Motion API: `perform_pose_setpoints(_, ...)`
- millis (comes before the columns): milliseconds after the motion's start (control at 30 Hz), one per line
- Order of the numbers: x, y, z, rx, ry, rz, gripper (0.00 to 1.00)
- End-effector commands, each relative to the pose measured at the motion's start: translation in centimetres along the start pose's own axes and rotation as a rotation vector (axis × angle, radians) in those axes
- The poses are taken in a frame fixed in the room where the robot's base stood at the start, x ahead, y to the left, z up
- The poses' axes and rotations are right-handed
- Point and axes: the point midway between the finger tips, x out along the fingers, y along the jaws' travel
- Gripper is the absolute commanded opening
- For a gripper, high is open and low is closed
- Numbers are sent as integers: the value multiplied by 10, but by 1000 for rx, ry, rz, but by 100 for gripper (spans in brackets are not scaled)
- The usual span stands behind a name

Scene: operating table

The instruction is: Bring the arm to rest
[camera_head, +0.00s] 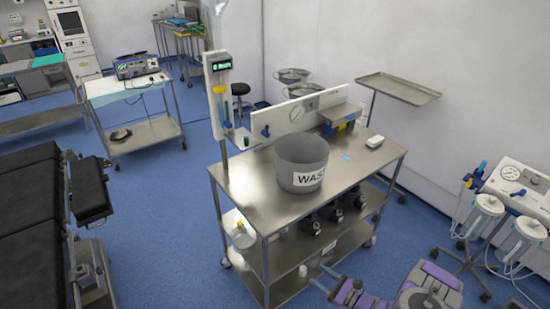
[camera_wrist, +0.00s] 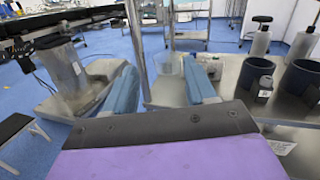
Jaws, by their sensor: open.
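My arm (camera_head: 428,278), purple and grey, is at the bottom right of the head view, in front of the steel cart. My gripper (camera_head: 322,277) points left, close to the cart's front right side. In the wrist view the two blue fingers of my gripper (camera_wrist: 161,68) stand wide apart. Nothing is held between them. Part of the arm is cut off by the lower edge of the head view.
The steel cart (camera_head: 240,180) carries a grey waste bin (camera_head: 300,155). Dark containers (camera_wrist: 302,82) stand on a shelf to the right in the wrist view. A black operating table (camera_head: 30,230) is at left. A wheeled unit (camera_head: 515,195) is at right. Blue floor (camera_head: 170,235) is open between.

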Motion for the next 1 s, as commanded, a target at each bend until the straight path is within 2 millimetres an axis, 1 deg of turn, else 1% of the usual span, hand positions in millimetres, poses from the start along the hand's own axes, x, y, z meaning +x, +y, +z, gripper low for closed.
perform_pose_setpoints(33, 10, 0, 17, -19, -11, 40, 56)
perform_pose_setpoints(67, 16, 2, 28, -31, -18, 68, 56)
perform_pose_setpoints(200, 44, 19, 78, -85, -43, 209, 56)
perform_pose_setpoints(267, 54, 27, 99, -114, -49, 272, 56)
perform_pose_setpoints(300, 60, 35, 112, -130, -51, 313, 56)
perform_pose_setpoints(433, 73, 57, 153, -187, -58, 448, 56)
perform_pose_setpoints(567, 76, 77, 192, -249, -63, 578, 56)
perform_pose_setpoints(700, 74, 104, 229, -316, -58, 720, 56)
perform_pose_setpoints(867, 67, 136, 267, -407, -37, 879, 56)
perform_pose_setpoints(1000, 57, 166, 294, -489, -5, 1014, 56)
